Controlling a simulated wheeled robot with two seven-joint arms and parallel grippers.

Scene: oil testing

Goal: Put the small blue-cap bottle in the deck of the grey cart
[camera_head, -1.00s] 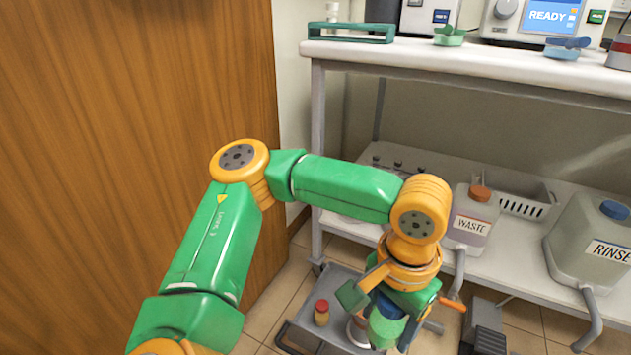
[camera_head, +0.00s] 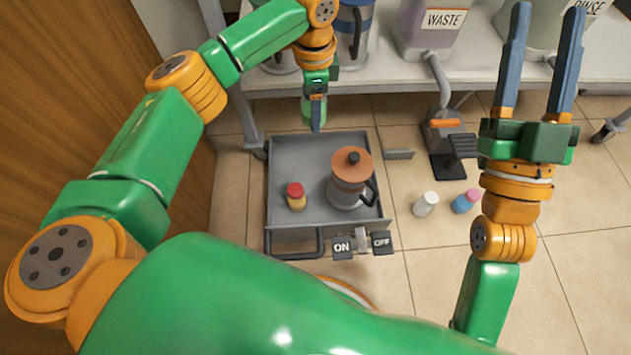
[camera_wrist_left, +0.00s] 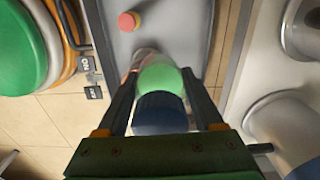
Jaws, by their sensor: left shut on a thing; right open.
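The small green bottle with a dark blue cap (camera_wrist_left: 160,113) is between the fingers of my left gripper (camera_wrist_left: 164,118) in the left wrist view. In the head view my left gripper (camera_head: 316,118) points down at the far edge of the grey cart's deck (camera_head: 300,158), shut on the bottle, which is mostly hidden there. It seems held above the deck; the height is hard to tell. My right gripper (camera_head: 540,60) is open and empty, its fingers pointing up, right of the cart.
On the deck stand a red-capped yellow bottle (camera_head: 296,197) and a copper-lidded jug (camera_head: 349,180). The deck's far left part is clear. White-capped (camera_head: 426,204) and pink-capped (camera_head: 466,201) bottles and a pedal device (camera_head: 448,145) are on the floor. A shelf (camera_head: 390,74) stands behind.

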